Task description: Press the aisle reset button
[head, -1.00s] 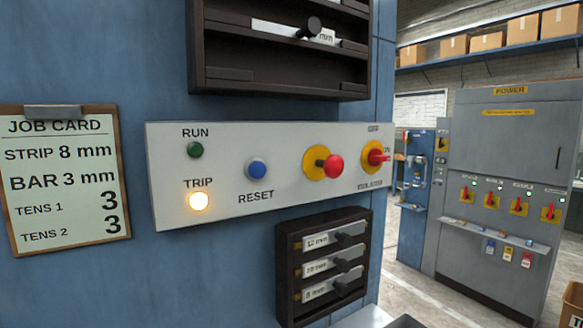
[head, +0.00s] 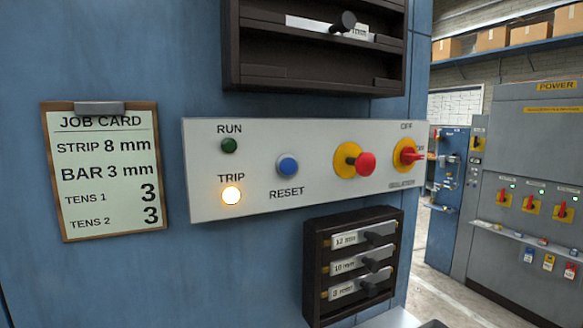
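A blue round button (head: 287,166) labelled RESET sits on a pale grey control panel (head: 310,190) fixed to a blue wall. The word "aisle" is not readable on it. Left of the button, a lamp marked TRIP (head: 231,196) glows warm white, and above it a dark green lamp marked RUN (head: 229,146) looks unlit. To the right are a red mushroom button (head: 364,163) on a yellow disc and a red rotary isolator handle (head: 410,154) on yellow, near the word OFF. My gripper is not in view.
A job card (head: 103,171) hangs left of the panel. A dark rack (head: 310,88) juts out above, and a dark rack with labelled bars (head: 313,262) sits below. A grey POWER cabinet (head: 540,150) stands farther right, beyond open floor (head: 437,240).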

